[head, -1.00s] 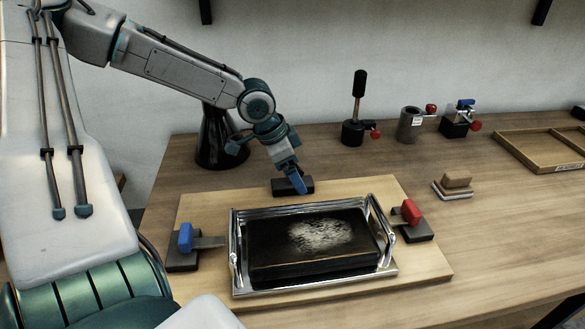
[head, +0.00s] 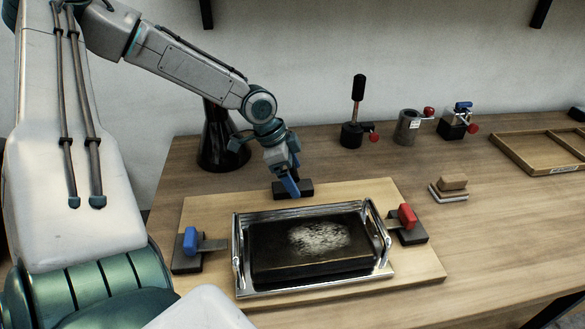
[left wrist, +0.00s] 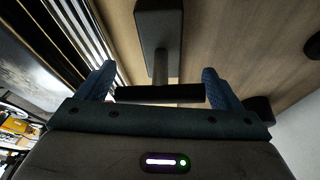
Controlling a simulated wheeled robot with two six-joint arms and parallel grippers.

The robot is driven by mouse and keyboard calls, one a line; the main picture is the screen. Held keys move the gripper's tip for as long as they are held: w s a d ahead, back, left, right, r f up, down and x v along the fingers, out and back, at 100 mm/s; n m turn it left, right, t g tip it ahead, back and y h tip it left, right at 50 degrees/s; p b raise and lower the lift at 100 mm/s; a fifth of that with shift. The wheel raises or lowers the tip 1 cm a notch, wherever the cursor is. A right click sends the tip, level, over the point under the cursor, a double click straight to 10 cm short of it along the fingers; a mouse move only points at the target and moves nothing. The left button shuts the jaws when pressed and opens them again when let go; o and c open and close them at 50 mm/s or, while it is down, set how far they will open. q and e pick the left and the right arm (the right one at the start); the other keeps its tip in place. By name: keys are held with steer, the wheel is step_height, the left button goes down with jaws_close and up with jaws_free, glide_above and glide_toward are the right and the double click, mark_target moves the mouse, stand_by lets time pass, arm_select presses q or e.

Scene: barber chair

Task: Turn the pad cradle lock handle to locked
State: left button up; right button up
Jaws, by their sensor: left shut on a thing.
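The pad cradle is a chrome frame (head: 262,291) around a black pad (head: 315,241) with a pale worn patch, on a light wooden board (head: 420,277). A black block (head: 306,187) stands at the board's back edge; the left wrist view shows it (left wrist: 160,30) with a metal stem leading to a dark handle bar (left wrist: 160,94). My left gripper (head: 292,189) points down at this block. In the left wrist view its fingers (left wrist: 158,88) are shut on the bar, which spans between them. In the head view the gripper mostly hides the handle. My right gripper is not in view.
A blue-handled clamp (head: 191,244) stands left of the cradle and a red-handled one (head: 407,218) right. Behind are a black lever stand (head: 353,131), a grey cylinder (head: 408,127), a small vise (head: 454,124), a brown block (head: 452,184) and a wooden tray (head: 530,165). The right front table is clear.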

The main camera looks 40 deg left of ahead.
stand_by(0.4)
arm_select(q)
steer(key=o, duration=0.8)
steer(key=shift+a+r, duration=0.1)
steer(key=shift+r, duration=0.35)
steer(key=p+v, duration=0.1)
steer(key=v, duration=0.9)
steer(key=shift+p, duration=0.3)
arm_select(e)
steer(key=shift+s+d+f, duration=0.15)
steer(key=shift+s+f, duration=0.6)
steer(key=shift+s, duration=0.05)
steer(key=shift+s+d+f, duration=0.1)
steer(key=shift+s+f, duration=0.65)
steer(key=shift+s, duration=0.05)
arm_select(q)
steer(key=shift+a+f, duration=0.1)
steer(key=shift+f, duration=0.1)
